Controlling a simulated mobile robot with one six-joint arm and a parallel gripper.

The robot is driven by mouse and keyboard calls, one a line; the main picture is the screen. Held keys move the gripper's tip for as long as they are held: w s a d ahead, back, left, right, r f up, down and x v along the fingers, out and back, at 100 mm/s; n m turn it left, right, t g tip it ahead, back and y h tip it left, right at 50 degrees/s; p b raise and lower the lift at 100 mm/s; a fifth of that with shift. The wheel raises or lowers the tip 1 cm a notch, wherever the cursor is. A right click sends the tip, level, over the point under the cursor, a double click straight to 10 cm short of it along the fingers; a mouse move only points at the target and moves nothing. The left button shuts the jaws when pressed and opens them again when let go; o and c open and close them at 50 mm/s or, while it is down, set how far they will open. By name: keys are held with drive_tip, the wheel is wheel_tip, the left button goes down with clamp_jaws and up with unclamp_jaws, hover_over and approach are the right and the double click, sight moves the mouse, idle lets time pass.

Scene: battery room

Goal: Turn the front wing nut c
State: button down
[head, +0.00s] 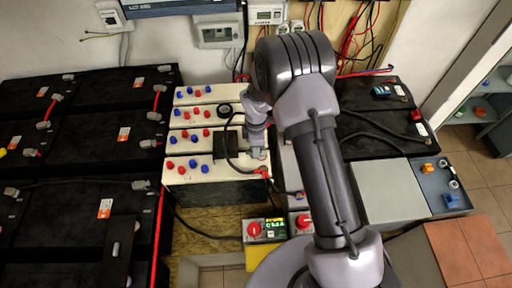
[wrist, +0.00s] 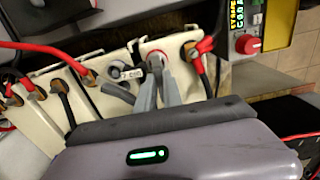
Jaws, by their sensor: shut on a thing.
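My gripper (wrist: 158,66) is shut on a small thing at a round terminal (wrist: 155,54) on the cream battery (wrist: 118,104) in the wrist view. The fingers cover most of what they hold, so I cannot make out the wing nut's shape or its letter. In the head view my gripper (head: 257,156) reaches down to the right end of the front cream battery (head: 215,193), close to a red cable end (head: 262,173).
Red and black cables with copper-coloured lugs (wrist: 191,50) sit on both sides of the fingers. A box with a red knob (head: 254,229) stands in front. Black batteries (head: 105,205) fill the left.

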idle(0.4)
drive_tip(key=c, duration=1.8)
unclamp_jaws()
drive_tip(key=shift+o, duration=0.2)
wheel_tip(320, 180, up, 18)
drive_tip(key=p, duration=0.4)
drive_tip(key=shift+f+p, duration=0.25)
drive_tip(key=shift+p, duration=0.15)
